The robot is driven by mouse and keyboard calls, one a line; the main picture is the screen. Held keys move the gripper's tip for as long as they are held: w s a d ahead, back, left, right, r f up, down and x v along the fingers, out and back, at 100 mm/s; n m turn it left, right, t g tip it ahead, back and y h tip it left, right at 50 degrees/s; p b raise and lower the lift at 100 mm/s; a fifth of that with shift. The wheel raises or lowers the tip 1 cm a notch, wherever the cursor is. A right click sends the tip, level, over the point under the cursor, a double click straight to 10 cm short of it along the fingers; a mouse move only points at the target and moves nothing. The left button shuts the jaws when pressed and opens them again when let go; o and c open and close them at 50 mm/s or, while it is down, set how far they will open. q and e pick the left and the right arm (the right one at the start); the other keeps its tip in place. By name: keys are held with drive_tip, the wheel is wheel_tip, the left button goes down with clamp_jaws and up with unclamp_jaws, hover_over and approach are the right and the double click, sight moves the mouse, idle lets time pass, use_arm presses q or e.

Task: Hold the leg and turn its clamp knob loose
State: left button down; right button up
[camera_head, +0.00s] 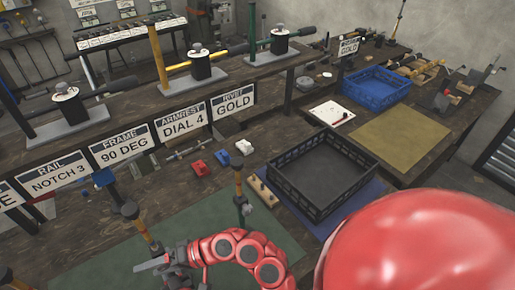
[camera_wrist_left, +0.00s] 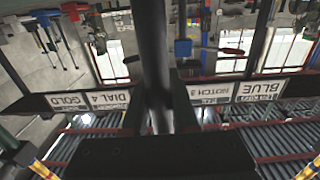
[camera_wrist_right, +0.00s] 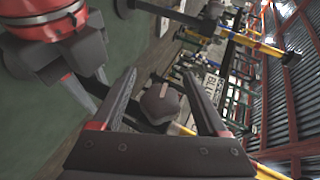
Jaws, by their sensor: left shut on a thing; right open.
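A dark leg (camera_wrist_left: 153,50) stands between the jaws of my left gripper (camera_wrist_left: 160,118) in the left wrist view, and the gripper is shut on it. Yellow pole parts show behind the knob.
A black crate (camera_head: 320,136) stands on the bench right of my right arm. A blue crate (camera_head: 376,88) is farther back. A raised shelf with signs, such as the GOLD sign (camera_head: 233,101), runs behind.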

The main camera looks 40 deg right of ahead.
drive_tip(key=s+d+m+t+y, duration=0.2)
drive_tip(key=s+d+y, duration=0.3)
drive_tip(key=d, duration=0.6)
drive_tip(key=w+d+r+m+t+h, duration=0.1)
drive_tip(key=d+r+m+t+h, duration=0.2)
drive_tip(key=d+m+t+h, duration=0.75)
drive_tip(key=d+r+m+t+h, duration=0.1)
drive_tip(key=r+m+t, duration=0.35)
drive_tip(key=m, duration=1.25)
drive_tip(key=d+f+m+g+h, duration=0.3)
drive_tip(key=d+f+h, duration=0.2)
drive_tip(key=f, duration=0.3)
drive_tip(key=s+d+f+m+g+h, duration=0.1)
drive_tip(key=d+f+m+g+h, duration=0.2)
drive_tip(key=f, duration=0.4)
drive_tip(key=shift+d+f+m+h, duration=0.4)
drive_tip(key=shift+d+m+h, duration=0.25)
drive_tip(key=shift+d+h, duration=0.6)
drive_tip(key=shift+a, duration=0.1)
